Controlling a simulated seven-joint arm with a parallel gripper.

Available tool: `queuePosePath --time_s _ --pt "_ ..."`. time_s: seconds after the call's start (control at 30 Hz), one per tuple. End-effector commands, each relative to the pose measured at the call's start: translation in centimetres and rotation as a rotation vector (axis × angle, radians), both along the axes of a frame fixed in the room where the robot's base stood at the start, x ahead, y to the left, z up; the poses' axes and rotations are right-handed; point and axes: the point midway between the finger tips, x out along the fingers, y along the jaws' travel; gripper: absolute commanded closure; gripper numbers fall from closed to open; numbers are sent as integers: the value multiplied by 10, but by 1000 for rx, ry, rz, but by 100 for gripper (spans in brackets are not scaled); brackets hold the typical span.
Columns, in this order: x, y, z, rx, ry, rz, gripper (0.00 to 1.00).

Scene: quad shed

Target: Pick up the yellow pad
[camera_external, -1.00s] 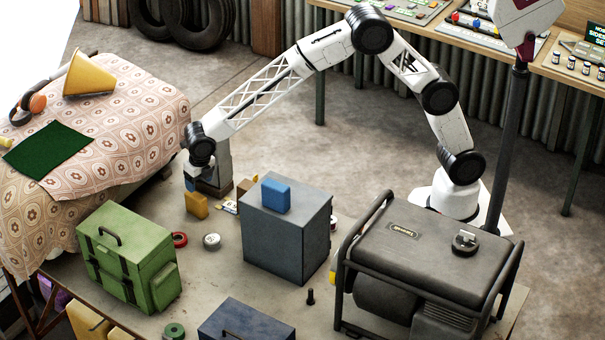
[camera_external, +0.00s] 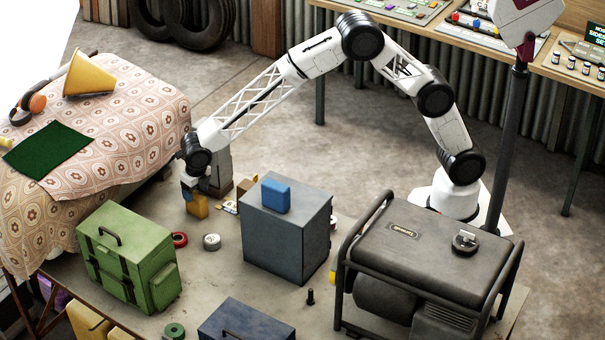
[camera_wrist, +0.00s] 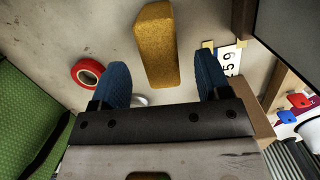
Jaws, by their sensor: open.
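The yellow pad (camera_external: 197,206) is a small mustard-yellow block on the table, left of the dark grey box. My gripper (camera_external: 189,192) is just above it in the external view and partly covers its top. In the wrist view the yellow pad (camera_wrist: 157,46) lies ahead of my gripper (camera_wrist: 165,80), between the lines of the two blue fingers. The fingers are apart with nothing between them, and the pad's near end comes close to the gap. I cannot tell the exact height of the fingers over the pad.
A red tape roll (camera_wrist: 88,73) lies left of the pad. A number plate (camera_wrist: 228,62) lies to its right. The dark grey box (camera_external: 287,220) with a blue block (camera_external: 276,196) on top stands to the right. A green case (camera_external: 128,258) stands front left.

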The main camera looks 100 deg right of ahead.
Motion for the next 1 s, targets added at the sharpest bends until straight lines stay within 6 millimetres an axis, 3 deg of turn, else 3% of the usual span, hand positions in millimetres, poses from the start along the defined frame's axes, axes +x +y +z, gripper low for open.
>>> queuePosePath --time_s 0.37,0.8,1.0 --pt "0 0 -3 0 0 0 30" --pt "4 -4 -44 0 0 -1 30" --pt "4 -4 -52 1 -1 -1 30"
